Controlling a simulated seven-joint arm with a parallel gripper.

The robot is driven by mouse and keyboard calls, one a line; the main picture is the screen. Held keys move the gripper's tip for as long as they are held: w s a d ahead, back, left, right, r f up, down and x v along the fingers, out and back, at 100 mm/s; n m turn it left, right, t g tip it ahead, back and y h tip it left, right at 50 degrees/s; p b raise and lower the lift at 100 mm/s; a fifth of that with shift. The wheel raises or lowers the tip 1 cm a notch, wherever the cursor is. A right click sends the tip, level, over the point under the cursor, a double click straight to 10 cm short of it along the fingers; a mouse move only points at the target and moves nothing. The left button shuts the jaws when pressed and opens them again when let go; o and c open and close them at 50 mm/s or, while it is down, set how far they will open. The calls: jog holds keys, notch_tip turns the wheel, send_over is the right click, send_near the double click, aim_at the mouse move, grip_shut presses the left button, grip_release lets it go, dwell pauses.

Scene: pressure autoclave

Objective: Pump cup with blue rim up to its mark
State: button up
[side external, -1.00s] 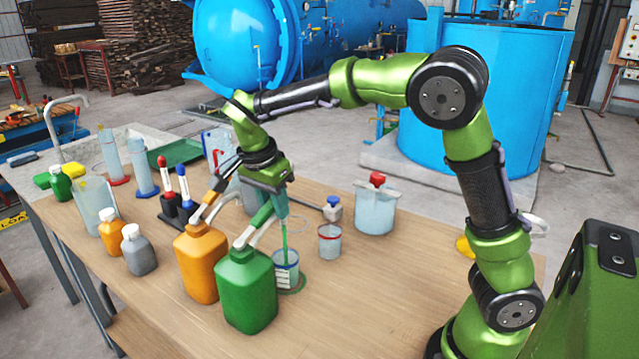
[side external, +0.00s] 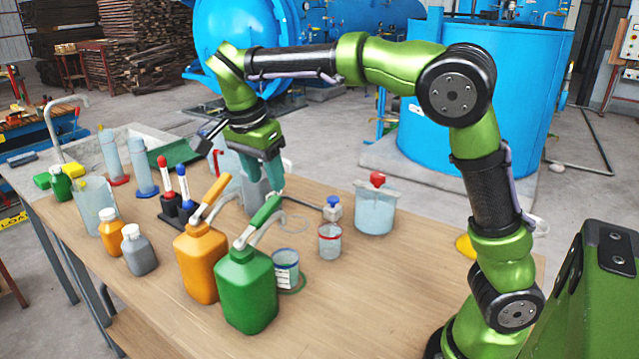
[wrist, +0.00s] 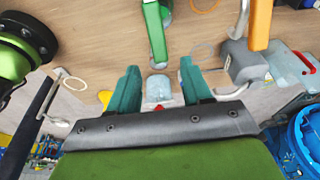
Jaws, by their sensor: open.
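The blue-rimmed cup (side external: 286,270) stands upright on a green ring on the table, just right of the green pump bottle (side external: 246,292). Its wall looks pale with dark markings; the liquid level is too small to read. The green bottle's pump handle (side external: 264,216) slants up to the right; it also shows in the wrist view (wrist: 154,32). My gripper (side external: 272,186) is open and empty, above and behind the green handle, apart from it. Its two teal fingers also show in the wrist view (wrist: 158,84).
An orange pump bottle (side external: 199,265) stands left of the green one, and a grey one (side external: 257,200) stands behind. A red-rimmed cup (side external: 330,242) and a red-capped jar (side external: 375,210) stand to the right. The front right table is clear.

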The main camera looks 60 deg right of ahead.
aim_at(268, 205)
jog(key=v, duration=0.9)
jog(key=shift+r, duration=0.2)
jog(key=shift+c, duration=0.5)
jog(key=a, duration=0.2)
jog(key=shift+w+a+h, duration=0.1)
jog(key=shift+a+h, duration=0.25)
jog(key=shift+h, duration=0.05)
jog(key=c, duration=0.5)
jog(key=shift+a, duration=0.3)
jog(key=shift+c, duration=1)
jog(key=shift+d+f, duration=0.15)
grip_shut()
jog(key=x, duration=1.3)
jog(key=shift+d+f, duration=0.2)
jog(key=shift+f, duration=0.1)
